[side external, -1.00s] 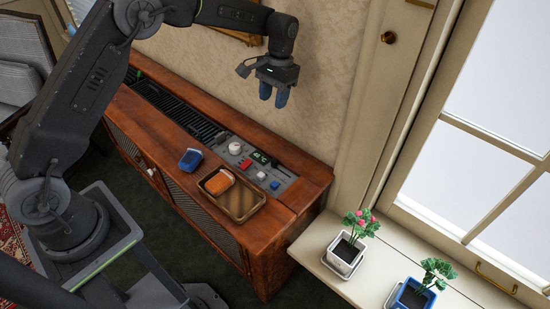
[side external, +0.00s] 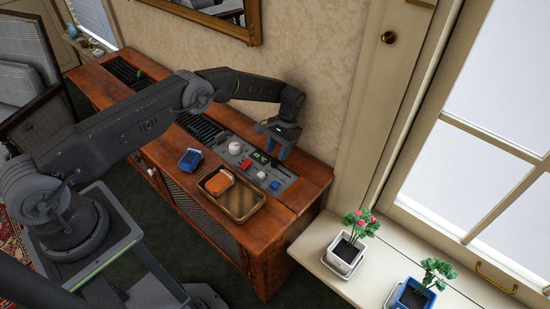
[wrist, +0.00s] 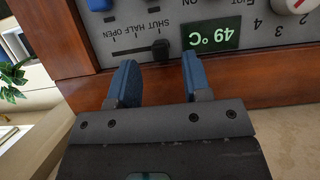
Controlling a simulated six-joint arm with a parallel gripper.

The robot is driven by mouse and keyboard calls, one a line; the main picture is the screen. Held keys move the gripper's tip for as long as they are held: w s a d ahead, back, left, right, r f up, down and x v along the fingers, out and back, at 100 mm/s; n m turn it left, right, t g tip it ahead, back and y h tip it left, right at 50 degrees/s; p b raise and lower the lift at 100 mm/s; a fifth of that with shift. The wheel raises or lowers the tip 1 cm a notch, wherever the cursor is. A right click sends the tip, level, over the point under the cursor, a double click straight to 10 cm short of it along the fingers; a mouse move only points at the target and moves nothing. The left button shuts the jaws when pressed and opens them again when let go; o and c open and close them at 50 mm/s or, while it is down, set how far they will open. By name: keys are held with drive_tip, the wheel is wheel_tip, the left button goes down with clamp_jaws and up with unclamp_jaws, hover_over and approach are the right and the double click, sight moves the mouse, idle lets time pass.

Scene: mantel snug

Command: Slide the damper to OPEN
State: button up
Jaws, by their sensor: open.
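The damper is a small black slider knob (wrist: 160,48) in a slot on the grey control panel (wrist: 210,15), seen upside down in the wrist view. Its knob stands at the right end of the slot, by the word SHUT. HALF is in the middle and OPEN is at the left end. My gripper (wrist: 158,68) is open, its two blue fingers on either side of the knob's line, with nothing held between them. In the side view my gripper (side external: 278,149) is low over the panel's back edge, and the damper cannot be made out there.
The panel also bears a white dial (side external: 234,148), a red control (side external: 246,164) and a blue button (side external: 275,185). A wooden tray (side external: 244,204) with an orange item and a blue object (side external: 190,159) lie in front.

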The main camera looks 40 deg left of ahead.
sight(274, 160)
drive_tip(key=shift+x, duration=1.65)
clamp_jaws()
